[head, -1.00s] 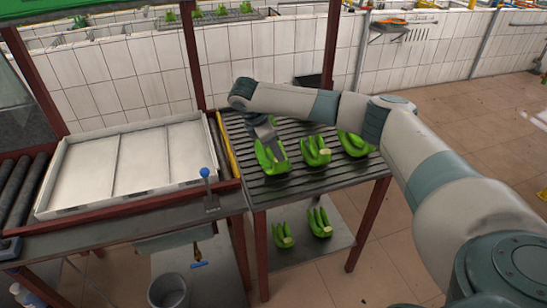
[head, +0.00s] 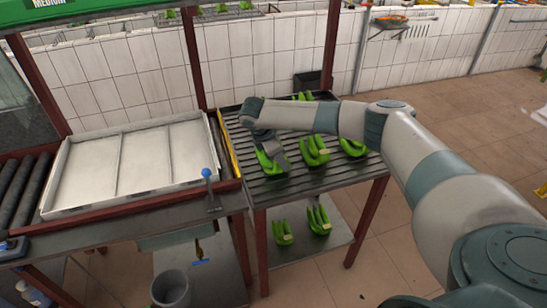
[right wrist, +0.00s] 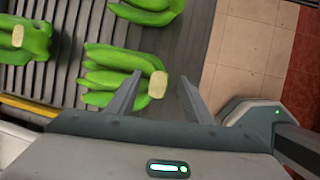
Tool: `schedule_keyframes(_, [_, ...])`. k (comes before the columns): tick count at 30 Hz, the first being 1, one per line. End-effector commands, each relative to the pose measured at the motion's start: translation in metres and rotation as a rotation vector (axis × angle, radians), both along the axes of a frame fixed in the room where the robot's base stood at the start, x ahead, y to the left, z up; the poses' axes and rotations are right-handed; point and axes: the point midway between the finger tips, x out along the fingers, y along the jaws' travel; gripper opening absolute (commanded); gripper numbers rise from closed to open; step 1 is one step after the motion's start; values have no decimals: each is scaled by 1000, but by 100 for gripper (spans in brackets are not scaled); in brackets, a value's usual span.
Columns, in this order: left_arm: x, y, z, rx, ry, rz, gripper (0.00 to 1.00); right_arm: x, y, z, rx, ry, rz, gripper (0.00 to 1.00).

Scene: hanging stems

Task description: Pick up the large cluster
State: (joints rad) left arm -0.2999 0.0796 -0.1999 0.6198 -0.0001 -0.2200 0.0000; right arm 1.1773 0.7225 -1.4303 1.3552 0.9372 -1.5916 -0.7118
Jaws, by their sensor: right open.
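Several green banana clusters lie on the dark slatted table (head: 300,187). In the head view, one cluster (head: 266,163) lies at the table's left, one (head: 314,153) in the middle and one (head: 352,147) at the right. Another cluster (head: 302,96) shows partly behind my right arm. My right gripper (head: 279,158) is at the left cluster. In the right wrist view my right gripper (right wrist: 162,76) is open, with the pale cut crown of a cluster (right wrist: 115,76) between its fingers. I cannot tell whether the fingers touch it. My left gripper is not in view.
A white divided tray (head: 135,160) stands empty left of the table. A lever with a blue knob (head: 207,173) stands between them. Two smaller clusters (head: 284,233) (head: 318,221) lie on the lower shelf. A grey bucket (head: 170,289) stands below the tray.

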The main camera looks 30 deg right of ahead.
Motion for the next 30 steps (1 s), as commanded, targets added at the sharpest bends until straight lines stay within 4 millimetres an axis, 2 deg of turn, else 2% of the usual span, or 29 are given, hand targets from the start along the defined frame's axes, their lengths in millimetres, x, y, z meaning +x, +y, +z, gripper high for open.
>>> schedule_keyframes(5, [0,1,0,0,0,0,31,0,0,0,0,0,0,46])
schedule_keyframes(9, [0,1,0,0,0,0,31,0,0,0,0,0,0,13])
schedule_keyframes(11, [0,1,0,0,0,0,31,0,0,0,0,0,0,0])
schedule_keyframes(23, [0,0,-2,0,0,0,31,2,0,5,0,-6,-1,0])
schedule_keyframes(30, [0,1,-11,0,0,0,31,2,0,21,0,-8,-1,0])
